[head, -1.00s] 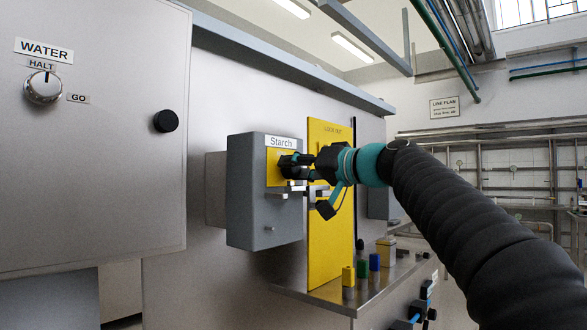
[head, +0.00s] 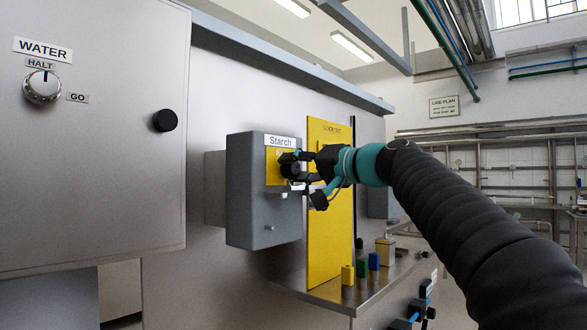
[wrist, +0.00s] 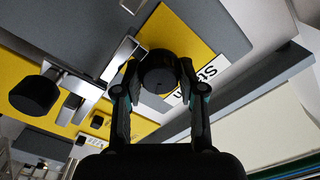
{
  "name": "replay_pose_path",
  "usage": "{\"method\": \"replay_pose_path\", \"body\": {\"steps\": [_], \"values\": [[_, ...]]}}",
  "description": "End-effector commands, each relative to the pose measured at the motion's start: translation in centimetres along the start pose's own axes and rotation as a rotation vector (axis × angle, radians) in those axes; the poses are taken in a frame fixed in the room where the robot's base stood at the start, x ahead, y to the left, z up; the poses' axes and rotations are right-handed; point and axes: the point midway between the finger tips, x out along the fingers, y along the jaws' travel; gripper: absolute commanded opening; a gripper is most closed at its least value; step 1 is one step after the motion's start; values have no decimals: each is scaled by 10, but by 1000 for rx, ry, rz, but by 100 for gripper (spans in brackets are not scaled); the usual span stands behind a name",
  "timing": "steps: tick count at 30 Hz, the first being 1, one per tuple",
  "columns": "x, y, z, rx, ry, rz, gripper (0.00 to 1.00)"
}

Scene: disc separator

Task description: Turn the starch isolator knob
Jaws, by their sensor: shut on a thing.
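The grey starch isolator box (head: 252,205) is mounted on the cabinet, with a white "Starch" label (head: 279,142) above a yellow plate (head: 274,155). My gripper (head: 291,165) is at the front of this plate and largely covers the knob in the head view. In the wrist view, the round black knob (wrist: 158,70) sits between the two fingers of my gripper (wrist: 160,80), which are shut on it from both sides. The knob's pointing direction cannot be made out.
A metal hasp (wrist: 122,55) is close beside the knob. The yellow board (head: 328,250) stands right of the box, above a shelf with small coloured blocks (head: 361,267). The water knob (head: 42,87) is on the left cabinet, its mark towards HALT.

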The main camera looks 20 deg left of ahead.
Motion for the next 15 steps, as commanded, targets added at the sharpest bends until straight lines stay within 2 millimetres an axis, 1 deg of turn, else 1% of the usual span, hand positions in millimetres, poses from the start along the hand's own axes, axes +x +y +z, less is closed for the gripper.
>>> {"method": "replay_pose_path", "body": {"steps": [2,3,5,6,15], "values": [[0,2,-1,0,2,4,5],[0,2,-1,0,2,4,47],[0,2,0,0,1,3,62],[0,2,0,0,1,3,65],[1,2,1,1,-3,2,65]]}}
